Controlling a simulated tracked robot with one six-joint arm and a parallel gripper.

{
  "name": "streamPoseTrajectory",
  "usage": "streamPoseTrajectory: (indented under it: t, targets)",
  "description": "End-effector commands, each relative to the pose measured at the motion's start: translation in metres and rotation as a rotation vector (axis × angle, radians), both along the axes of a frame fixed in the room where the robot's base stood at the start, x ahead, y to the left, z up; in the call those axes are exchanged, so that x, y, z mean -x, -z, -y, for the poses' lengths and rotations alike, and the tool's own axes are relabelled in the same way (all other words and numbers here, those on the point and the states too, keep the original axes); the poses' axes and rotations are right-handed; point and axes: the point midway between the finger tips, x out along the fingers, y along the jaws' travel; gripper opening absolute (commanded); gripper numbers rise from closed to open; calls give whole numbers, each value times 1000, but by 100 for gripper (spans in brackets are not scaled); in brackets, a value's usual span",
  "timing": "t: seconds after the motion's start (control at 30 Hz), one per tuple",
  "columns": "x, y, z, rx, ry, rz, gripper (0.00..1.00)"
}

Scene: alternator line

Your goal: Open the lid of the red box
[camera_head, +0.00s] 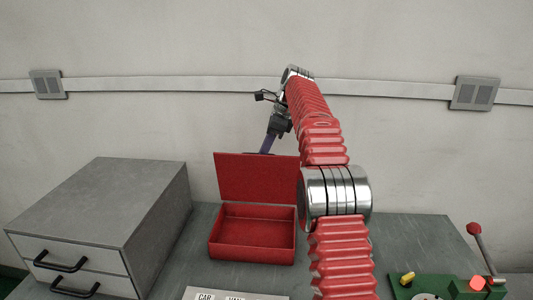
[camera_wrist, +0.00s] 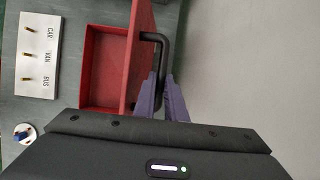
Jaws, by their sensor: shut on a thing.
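The red box (camera_head: 252,252) stands on the grey table, and its inside looks empty. Its lid (camera_head: 255,177) stands about upright at the back edge, with its inner face toward the head camera. In the wrist view the box (camera_wrist: 88,67) shows from above, with the lid (camera_wrist: 142,42) seen nearly edge-on. A dark handle (camera_wrist: 163,48) sticks out from the lid's outer face. My gripper (camera_wrist: 164,84) has its purple fingers shut on this handle. In the head view my gripper (camera_head: 267,143) is behind the lid, and its fingertips are hidden.
A grey drawer unit (camera_head: 110,210) with black handles stands left of the box. A green panel with a red-knobbed lever (camera_head: 474,229) is at the right. The wall is behind.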

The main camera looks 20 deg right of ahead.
Motion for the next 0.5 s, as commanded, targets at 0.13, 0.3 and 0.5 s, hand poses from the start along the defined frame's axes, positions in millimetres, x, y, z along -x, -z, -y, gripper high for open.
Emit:
streamPoseTrajectory:
  t: [0.13,0.3,0.5]
  targets:
    - [1,7,0,-2,-3,-13,16]
    - [0,4,0,-1,-2,-7,28]
    - [0,2,0,-1,-1,-4,29]
